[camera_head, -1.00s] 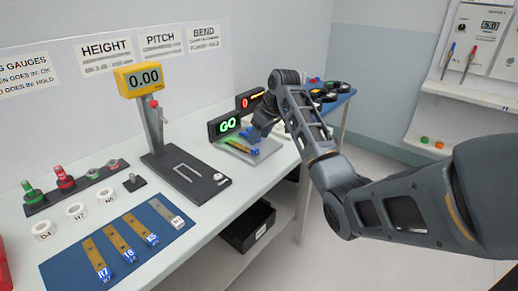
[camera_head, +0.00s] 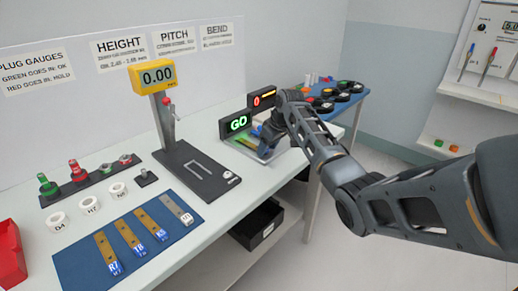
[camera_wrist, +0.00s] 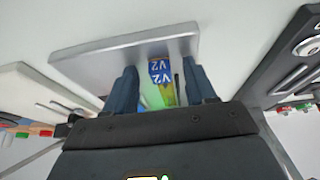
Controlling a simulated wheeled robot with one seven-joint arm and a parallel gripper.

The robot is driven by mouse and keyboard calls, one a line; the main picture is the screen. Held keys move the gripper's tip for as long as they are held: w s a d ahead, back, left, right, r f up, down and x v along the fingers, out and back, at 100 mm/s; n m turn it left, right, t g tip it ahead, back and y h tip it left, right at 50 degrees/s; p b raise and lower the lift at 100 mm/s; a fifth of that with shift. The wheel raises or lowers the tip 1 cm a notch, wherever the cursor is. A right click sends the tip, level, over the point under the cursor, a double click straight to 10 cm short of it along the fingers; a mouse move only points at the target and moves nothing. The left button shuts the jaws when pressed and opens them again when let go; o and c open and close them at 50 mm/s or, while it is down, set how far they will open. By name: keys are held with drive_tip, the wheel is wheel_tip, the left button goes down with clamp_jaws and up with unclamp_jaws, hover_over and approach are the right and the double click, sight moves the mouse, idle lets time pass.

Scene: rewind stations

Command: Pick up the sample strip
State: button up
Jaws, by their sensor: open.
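A sample strip (camera_wrist: 160,72) with a blue label reading V2 and a yellow-green body lies on a grey plate (camera_wrist: 90,58) in the wrist view. In the head view its yellowish end (camera_head: 247,142) shows beside the green GO display (camera_head: 238,123). My gripper (camera_wrist: 162,82) is open, with one dark blue finger on each side of the strip. The fingers look apart from the strip; their exact height above the plate is hard to tell. In the head view my gripper (camera_head: 266,146) is over the plate and hides part of the strip.
A blue mat (camera_head: 85,268) holds several other strips, such as the R7 strip (camera_head: 108,252). The height gauge (camera_head: 157,80) stands left of my gripper. A display with a red 0 (camera_head: 262,98) stands just behind. Plug gauges (camera_head: 78,172) and white rings are further left.

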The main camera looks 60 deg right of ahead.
drive_tip(key=shift+c, duration=0.4)
clamp_jaws()
drive_tip(key=shift+r, duration=0.1)
